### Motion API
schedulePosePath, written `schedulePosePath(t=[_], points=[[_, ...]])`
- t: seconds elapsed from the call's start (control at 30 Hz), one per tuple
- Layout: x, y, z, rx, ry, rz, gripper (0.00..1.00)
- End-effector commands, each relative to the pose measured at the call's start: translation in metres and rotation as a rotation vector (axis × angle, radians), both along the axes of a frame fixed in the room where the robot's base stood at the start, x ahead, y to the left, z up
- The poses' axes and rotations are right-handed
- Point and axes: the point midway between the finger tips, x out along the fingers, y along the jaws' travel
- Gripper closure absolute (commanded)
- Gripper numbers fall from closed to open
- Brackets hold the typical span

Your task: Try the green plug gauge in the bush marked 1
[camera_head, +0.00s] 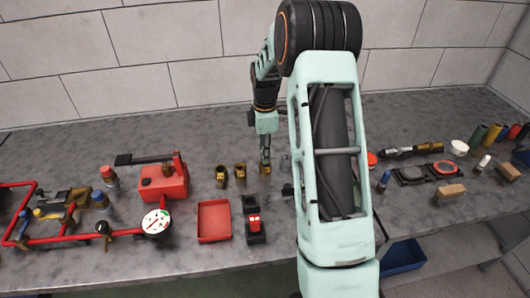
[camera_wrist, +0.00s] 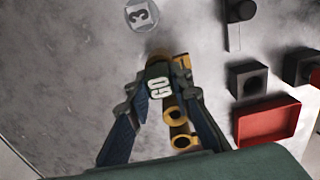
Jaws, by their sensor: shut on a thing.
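My gripper (camera_wrist: 160,88) is shut on a dark green plug gauge (camera_wrist: 159,70) lettered "GO" in the wrist view. In the head view my gripper (camera_head: 265,150) points down over the right end of a short row of brass bushes. The left bush (camera_head: 221,176) and middle bush (camera_head: 240,173) show clearly there. In the wrist view two bushes (camera_wrist: 173,115) (camera_wrist: 184,139) show between my fingers, and brass (camera_wrist: 181,62) shows just beyond the gauge. No number is readable on the bushes, and I cannot tell whether the gauge's lower end touches one.
A grey round piece marked 3 (camera_wrist: 141,14) lies beyond the gripper. A red tray (camera_head: 214,221) and dark blocks (camera_head: 253,222) stand in front of the bushes. A red pump-like unit (camera_head: 164,182) stands left. My arm hides part of the bench.

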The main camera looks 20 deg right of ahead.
Motion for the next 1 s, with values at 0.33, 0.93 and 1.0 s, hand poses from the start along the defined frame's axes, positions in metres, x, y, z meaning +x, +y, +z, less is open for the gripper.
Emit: schedulePosePath(t=[0.33, 0.93, 1.0], points=[[0.0002, 0.0, -0.0054, 0.0, -0.001, 0.0, 1.0], [0.0003, 0.0, -0.0062, 0.0, -0.001, 0.0, 1.0], [0.0003, 0.0, -0.0062, 0.0, -0.001, 0.0, 1.0]])
